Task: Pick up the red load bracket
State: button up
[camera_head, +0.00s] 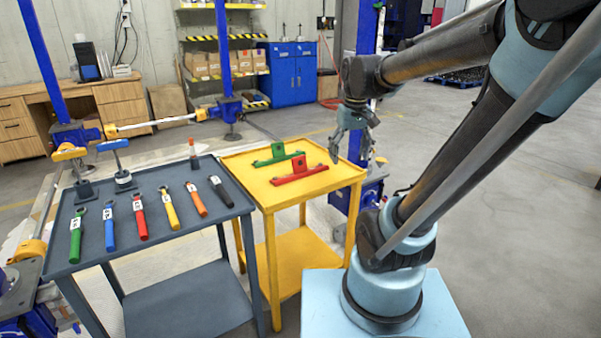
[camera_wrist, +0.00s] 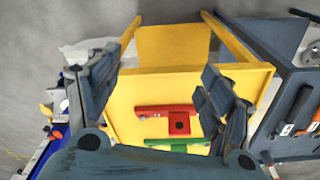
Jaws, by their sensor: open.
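The red load bracket (camera_head: 300,171) lies on the yellow cart's top (camera_head: 327,176), in front of a green bracket (camera_head: 277,154). It is a long flat bar with a raised block that has a dark hole. My gripper (camera_head: 349,158) is above the right side of the yellow cart, apart from both brackets. In the wrist view the red bracket (camera_wrist: 160,109) lies between my open fingers (camera_wrist: 152,95), lower down on the cart top. The green bracket (camera_wrist: 160,143) is partly hidden there by my gripper's body. My gripper holds nothing.
A blue post (camera_head: 364,60) with a jack stands behind the yellow cart. The yellow top around the brackets is clear.

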jog(key=w+a+r+n, duration=0.2)
jog(key=w+a+r, duration=0.2)
jog(key=w+a, duration=0.55)
jog(key=n+g, duration=0.1)
jog(key=n, duration=0.1)
send_near(300, 162)
jog(key=f, duration=0.6)
jog(key=shift+w+a, duration=0.1)
jog(key=shift+a, duration=0.2)
jog(key=shift+d+f, duration=0.15)
jog(key=shift+f, duration=1.15)
jog(key=shift+d+f, duration=0.1)
jog(key=shift+f, duration=1.25)
jog(key=c, duration=1.4)
